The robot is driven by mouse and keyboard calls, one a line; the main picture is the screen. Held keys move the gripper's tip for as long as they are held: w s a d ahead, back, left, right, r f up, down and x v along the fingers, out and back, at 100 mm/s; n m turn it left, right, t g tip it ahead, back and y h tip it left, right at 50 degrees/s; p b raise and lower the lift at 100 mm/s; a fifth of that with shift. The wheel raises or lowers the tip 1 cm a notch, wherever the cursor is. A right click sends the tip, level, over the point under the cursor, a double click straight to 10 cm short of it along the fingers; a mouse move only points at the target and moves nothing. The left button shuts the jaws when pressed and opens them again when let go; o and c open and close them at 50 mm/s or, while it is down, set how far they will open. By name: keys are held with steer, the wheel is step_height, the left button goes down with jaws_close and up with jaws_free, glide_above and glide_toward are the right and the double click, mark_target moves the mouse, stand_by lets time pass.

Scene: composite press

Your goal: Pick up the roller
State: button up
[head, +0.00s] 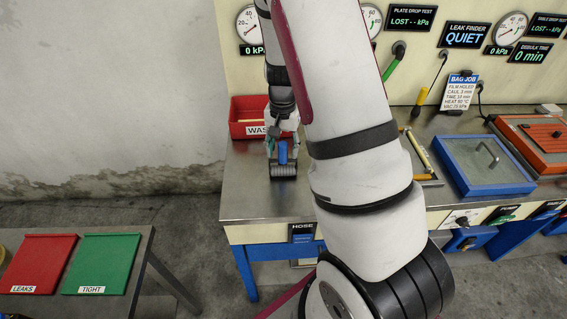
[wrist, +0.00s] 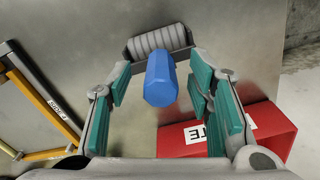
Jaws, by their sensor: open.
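The roller lies on the metal bench. In the wrist view it has a blue handle (wrist: 161,79) and a ribbed grey roller head (wrist: 157,40) in a bracket. In the head view the blue handle (head: 282,152) points up above the dark ribbed head (head: 283,170). My gripper (wrist: 160,88) is open, with its teal-padded fingers on either side of the blue handle. The handle sits between the fingers, with gaps on both sides. In the head view my gripper (head: 282,143) is just above the roller, partly hidden by my arm.
A red waste bin (head: 248,128) stands on the bench behind my gripper; in the wrist view it (wrist: 270,130) is close to the right finger. A yellow-and-black frame (wrist: 35,105) lies to the left. Bench front is clear.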

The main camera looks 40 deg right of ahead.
jaws_close()
steer(key=shift+r, duration=0.15)
steer(key=shift+r, duration=0.6)
step_height(320, 180, up, 2)
steer(key=shift+r+b, duration=0.15)
steer(key=shift+b, duration=0.2)
steer(key=s+d, duration=0.2)
steer(key=s, duration=0.5)
steer(key=s+d+r+b, duration=0.1)
steer(key=s+d, duration=0.1)
steer(key=s, duration=0.6)
steer(key=shift+s+d, duration=0.2)
steer(key=shift+d, duration=0.05)
steer(key=shift+r, duration=0.1)
